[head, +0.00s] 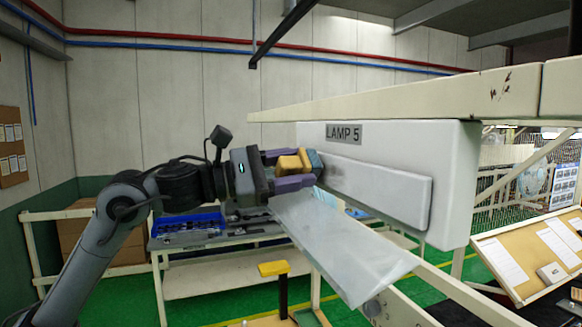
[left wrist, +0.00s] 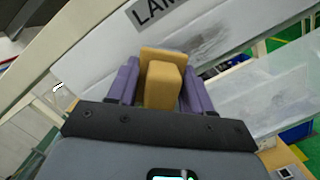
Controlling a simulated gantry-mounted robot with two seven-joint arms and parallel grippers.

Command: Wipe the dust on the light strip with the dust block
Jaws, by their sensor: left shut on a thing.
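The light strip (head: 385,190) is a long pale raised bar on the white housing labelled LAMP 5. In the left wrist view, grey dust smudges show on a pale face (left wrist: 215,38) just beyond the block. My left gripper (head: 304,168) has purple fingers shut on the dust block (head: 289,164), which is orange-yellow with a blue-grey face toward the strip. The block is at the strip's left end; I cannot tell if it touches. The block also shows between the fingers in the left wrist view (left wrist: 161,84). My right gripper is not in view.
A translucent cover (head: 340,250) hangs slanted below the housing, close under my left gripper. A cream beam (head: 420,98) runs above. A workbench with a blue tray (head: 188,224) stands behind, and a yellow-topped post (head: 273,269) stands below. A sloped board (head: 530,250) is at right.

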